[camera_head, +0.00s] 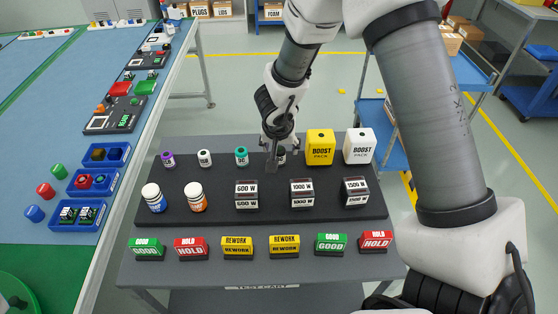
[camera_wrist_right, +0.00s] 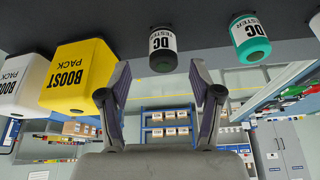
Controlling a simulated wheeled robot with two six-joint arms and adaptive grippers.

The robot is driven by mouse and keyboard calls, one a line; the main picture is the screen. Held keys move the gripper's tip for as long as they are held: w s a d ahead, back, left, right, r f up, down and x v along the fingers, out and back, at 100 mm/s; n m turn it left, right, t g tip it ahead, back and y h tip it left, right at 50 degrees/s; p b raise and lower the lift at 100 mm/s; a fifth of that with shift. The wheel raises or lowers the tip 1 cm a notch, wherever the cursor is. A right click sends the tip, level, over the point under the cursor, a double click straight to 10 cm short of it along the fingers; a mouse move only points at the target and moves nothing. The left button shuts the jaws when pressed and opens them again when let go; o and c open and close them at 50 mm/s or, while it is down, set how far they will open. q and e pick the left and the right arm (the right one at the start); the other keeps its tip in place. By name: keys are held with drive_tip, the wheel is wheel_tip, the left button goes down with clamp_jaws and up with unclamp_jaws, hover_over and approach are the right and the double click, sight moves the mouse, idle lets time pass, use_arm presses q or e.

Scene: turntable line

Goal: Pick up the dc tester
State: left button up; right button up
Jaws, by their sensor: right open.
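The dc tester, a dark cylinder (camera_wrist_right: 162,50) with a white label, appears upside down in the wrist view, just beyond my right gripper (camera_wrist_right: 163,85). The fingers are spread and empty, with the tester in line with the gap between them. In the head view my right gripper (camera_head: 279,148) hides most of this tester on the back row of the dark board. A teal dc tester (camera_head: 241,156) stands to its left and also shows in the wrist view (camera_wrist_right: 249,40). Farther left are a black-and-white cylinder (camera_head: 204,158) and a purple one (camera_head: 168,159). My left gripper is not in view.
A yellow boost pack (camera_head: 320,147) and a white one (camera_head: 359,146) stand close to the right of the gripper. Wattage blocks (camera_head: 302,193) and two pill-like bottles (camera_head: 196,197) fill the board's front. Several sign blocks (camera_head: 284,246) line the cart's front edge.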

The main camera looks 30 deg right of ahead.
sight(279, 151)
drive_tip(key=b+x, duration=0.1)
drive_tip(key=x, duration=0.3)
drive_tip(key=shift+w+f, duration=0.3)
drive_tip(key=shift+w+d+f, duration=0.15)
drive_tip(key=shift+w+f, duration=0.1)
drive_tip(key=shift+s+r, duration=0.2)
drive_tip(key=shift+r, duration=0.1)
drive_tip(key=shift+s+a, duration=0.1)
drive_tip(key=shift+a, duration=0.1)
clamp_jaws()
drive_tip(key=shift+r, duration=0.1)
